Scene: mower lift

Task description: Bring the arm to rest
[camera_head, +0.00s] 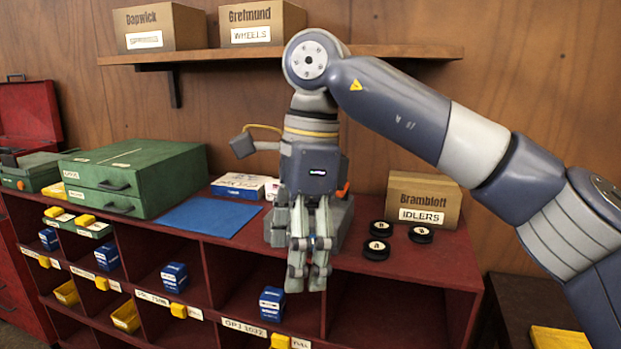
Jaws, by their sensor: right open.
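My right arm comes in from the right and bends down over the red shelf unit. My right gripper (311,262) points down in front of the unit's top, near its front edge. Its fingers are open, and nothing shows between them. A grey metal block-like thing (343,220) stands on the top behind the gripper and is partly hidden by it. My left gripper is not in view.
Black round idlers (376,249) lie right of the gripper, before a cardboard IDLERS box (424,199). A blue mat (208,217) and a green drawer case (133,178) are left. A wall shelf (220,55) holds two boxes. Cubbies below hold small blue boxes (271,303).

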